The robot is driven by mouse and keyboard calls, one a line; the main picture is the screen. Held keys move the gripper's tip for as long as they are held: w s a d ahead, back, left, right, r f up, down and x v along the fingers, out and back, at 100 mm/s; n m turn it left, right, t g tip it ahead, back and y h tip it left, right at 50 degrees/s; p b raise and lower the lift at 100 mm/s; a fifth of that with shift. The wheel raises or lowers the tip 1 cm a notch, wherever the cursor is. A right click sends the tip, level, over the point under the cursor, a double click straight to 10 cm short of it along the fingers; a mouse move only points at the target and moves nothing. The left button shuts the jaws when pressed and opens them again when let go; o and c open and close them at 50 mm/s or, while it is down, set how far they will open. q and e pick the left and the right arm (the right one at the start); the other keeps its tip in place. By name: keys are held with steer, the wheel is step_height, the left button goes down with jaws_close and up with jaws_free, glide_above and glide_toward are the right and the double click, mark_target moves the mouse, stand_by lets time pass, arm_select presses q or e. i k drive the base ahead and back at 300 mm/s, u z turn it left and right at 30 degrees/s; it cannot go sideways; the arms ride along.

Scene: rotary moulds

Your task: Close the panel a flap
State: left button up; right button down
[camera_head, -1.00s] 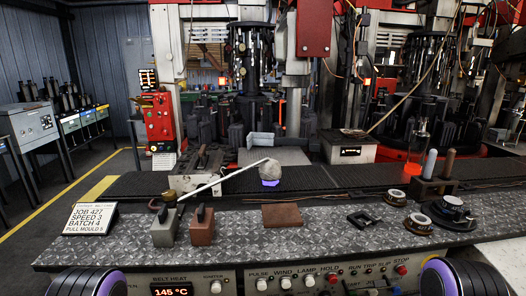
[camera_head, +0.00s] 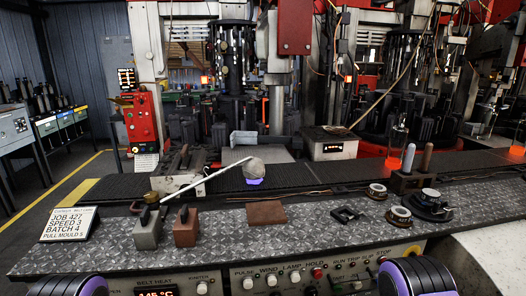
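I cannot tell which part is the panel a flap; nothing in view is labelled so. A front control panel (camera_head: 300,275) with knobs and buttons runs below the bench top. A red control box (camera_head: 141,120) stands at the back left. Neither shows a flap that I can make out. My two grippers are not in view. Only round dark arm parts with purple rings show at the bottom left and bottom right, covering parts of the front panel.
The metal bench (camera_head: 330,240) bears a job sign (camera_head: 70,224), a grey block (camera_head: 147,230), a brown block (camera_head: 186,229), a brown plate (camera_head: 267,212) and round parts (camera_head: 398,215). A white rod (camera_head: 200,181) leads to a grey lump (camera_head: 254,168). A glowing bottle (camera_head: 396,152) stands behind.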

mark_target(363, 276)
steer(key=z, duration=1.25)
steer(key=i, duration=0.15)
steer(key=u, duration=0.05)
